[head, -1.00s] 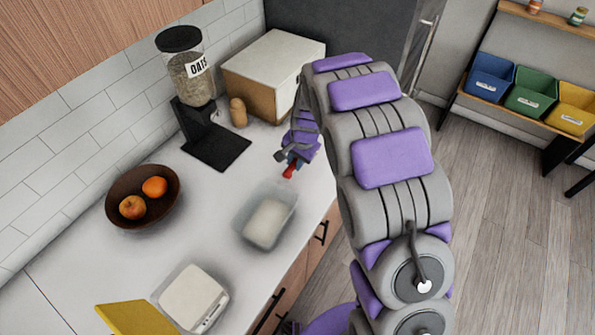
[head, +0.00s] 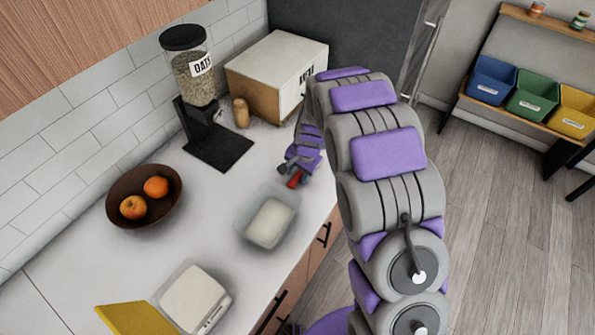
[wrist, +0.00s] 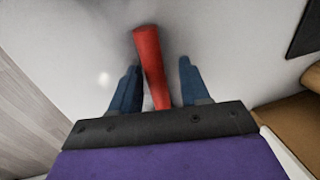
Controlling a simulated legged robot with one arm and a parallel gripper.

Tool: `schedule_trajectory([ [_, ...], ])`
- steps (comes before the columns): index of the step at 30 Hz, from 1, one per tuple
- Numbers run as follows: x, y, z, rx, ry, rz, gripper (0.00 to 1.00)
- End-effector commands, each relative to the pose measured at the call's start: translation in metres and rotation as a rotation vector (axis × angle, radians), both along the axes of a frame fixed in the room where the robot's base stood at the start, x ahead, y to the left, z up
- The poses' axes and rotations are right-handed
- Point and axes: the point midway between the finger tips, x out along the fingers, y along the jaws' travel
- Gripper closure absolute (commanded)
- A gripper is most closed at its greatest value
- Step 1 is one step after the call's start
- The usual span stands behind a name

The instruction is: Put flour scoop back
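A red handle (wrist: 149,60), probably the flour scoop's, lies between the two blue fingers of my gripper (wrist: 157,88) in the wrist view. The left finger is close to it and a gap shows on the right, so the fingers look open around it. In the head view my gripper (head: 291,172) is low over the counter, with the red handle (head: 294,181) at its tip. The scoop's bowl is not visible. A clear tub (head: 269,222) with white contents, perhaps flour, stands on the counter just below and left of my gripper.
An oats dispenser (head: 194,68), a wooden shaker (head: 241,113) and a white-and-wood box (head: 275,70) stand at the back. A fruit bowl (head: 171,208) is left, a white-topped container (head: 194,298) at the front. The counter's right edge is close to my gripper.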

Motion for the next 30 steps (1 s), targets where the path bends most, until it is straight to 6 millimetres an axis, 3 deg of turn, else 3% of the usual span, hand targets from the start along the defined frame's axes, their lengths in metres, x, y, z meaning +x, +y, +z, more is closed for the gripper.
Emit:
schedule_trajectory([
  [9, 0.000, -0.001, 0.002, 0.001, 0.000, -0.001, 0.52],
  [14, -0.001, -0.001, 0.013, -0.001, -0.003, -0.002, 0.52],
  [30, -0.012, -0.019, 0.108, 0.002, -0.002, -0.001, 0.52],
])
